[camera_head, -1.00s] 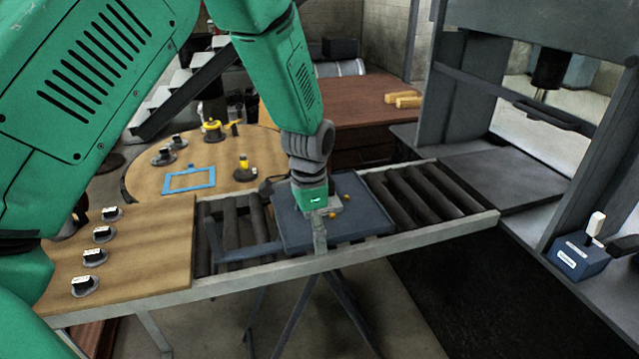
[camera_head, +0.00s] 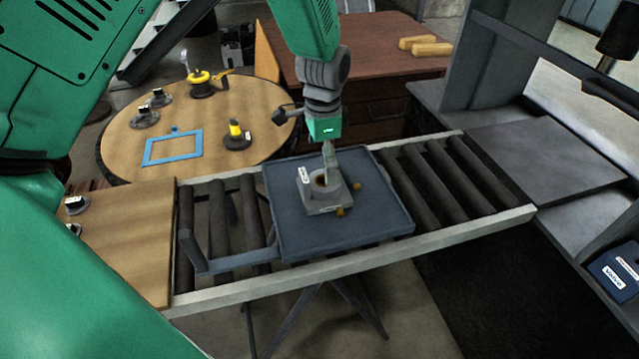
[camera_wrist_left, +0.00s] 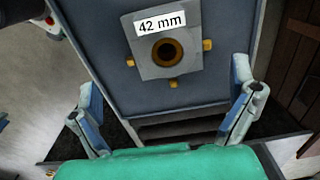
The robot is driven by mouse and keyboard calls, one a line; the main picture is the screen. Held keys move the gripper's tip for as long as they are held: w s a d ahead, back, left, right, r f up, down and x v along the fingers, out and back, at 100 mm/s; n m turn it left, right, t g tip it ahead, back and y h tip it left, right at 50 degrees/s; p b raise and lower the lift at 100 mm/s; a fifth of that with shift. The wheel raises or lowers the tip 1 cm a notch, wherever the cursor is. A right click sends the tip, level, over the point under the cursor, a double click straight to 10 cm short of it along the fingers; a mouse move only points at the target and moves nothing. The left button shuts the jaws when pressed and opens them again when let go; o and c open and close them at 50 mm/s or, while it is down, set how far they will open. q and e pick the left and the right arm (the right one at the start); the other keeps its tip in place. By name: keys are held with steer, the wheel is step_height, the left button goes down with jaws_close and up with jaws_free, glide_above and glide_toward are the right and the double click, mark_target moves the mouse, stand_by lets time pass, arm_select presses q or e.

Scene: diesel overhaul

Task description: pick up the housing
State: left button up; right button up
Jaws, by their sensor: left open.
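The housing (camera_head: 325,195) is a grey block with a round, brass-coloured bore and small yellow fittings on its sides. It sits on a dark blue-grey tray (camera_head: 290,235). In the left wrist view the housing (camera_wrist_left: 168,60) bears a "42 mm" label. My left gripper (camera_head: 330,160) is just above the far edge of the housing in the head view, fingers pointing down. In the left wrist view its two fingers (camera_wrist_left: 162,100) are spread wide with nothing between them; the housing lies beyond them. I cannot tell whether a finger touches it. My right gripper is out of view.
The tray rests on a roller conveyor (camera_head: 470,170) with a light side rail. A grey bar (camera_head: 235,258) juts from the tray's left. A round table (camera_head: 190,115) with tools stands behind left; a press frame (camera_head: 480,60) stands right.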

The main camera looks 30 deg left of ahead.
mark_target(315, 179)
arm_select(q)
steer(key=f, duration=0.4)
steer(key=shift+w+d+f, duration=0.2)
steer(key=shift+w+d, duration=0.05)
steer(key=shift+w, duration=0.15)
steer(key=a+f, duration=0.2)
steer(key=shift+s+a+f+p, duration=0.25)
steer(key=shift+a+f+p, duration=0.05)
steer(key=shift+f+p, duration=0.05)
step_height(315, 179, down, 2)
steer(key=shift+w+a+f, duration=0.1)
steer(key=shift+f, duration=0.15)
steer(key=shift+s+d+f, duration=0.1)
steer(key=shift+d, duration=0.55)
steer(key=shift+s+d+f, duration=0.1)
steer(key=shift+d, duration=0.7)
steer(key=shift+w, duration=0.1)
steer(key=c, duration=0.8)
steer(key=shift+a+f, duration=0.1)
steer(key=shift+a, duration=0.05)
steer(key=c, duration=0.6)
steer(key=shift+s+a, duration=0.35)
steer(key=shift+a, duration=0.4)
steer(key=shift+c, duration=0.4)
steer(key=shift+w, duration=0.1)
steer(key=shift+d, duration=0.1)
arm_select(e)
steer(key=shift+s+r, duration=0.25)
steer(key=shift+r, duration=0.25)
